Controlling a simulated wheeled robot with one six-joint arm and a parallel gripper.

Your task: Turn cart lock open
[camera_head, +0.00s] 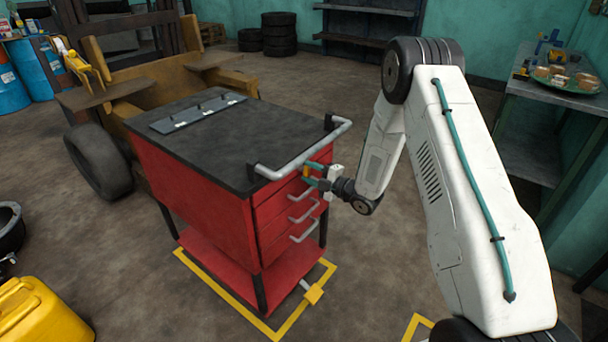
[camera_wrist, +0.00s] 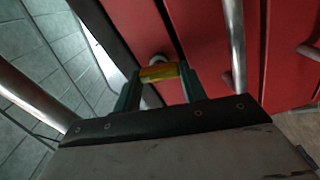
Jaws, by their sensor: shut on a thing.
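The red tool cart (camera_head: 190,180) with a dark top stands in the middle of the head view. Its lock, a small yellow knob (camera_head: 306,171), is on the drawer front near the top, below the grey push handle (camera_head: 300,158). My gripper (camera_head: 311,175) reaches it from the right with its teal fingers. In the wrist view my gripper (camera_wrist: 160,82) has one finger on each side of the yellow lock (camera_wrist: 158,73) and is shut on it. A grey round base shows behind the knob. The lock's exact turn angle is hard to tell.
Drawer handles (camera_head: 302,216) stick out below my gripper. A yellow floor outline (camera_head: 215,297) surrounds the cart. A workbench (camera_head: 555,90) with a tray stands right, a yellow canister (camera_head: 45,315) lower left. Floor is clear right of the cart.

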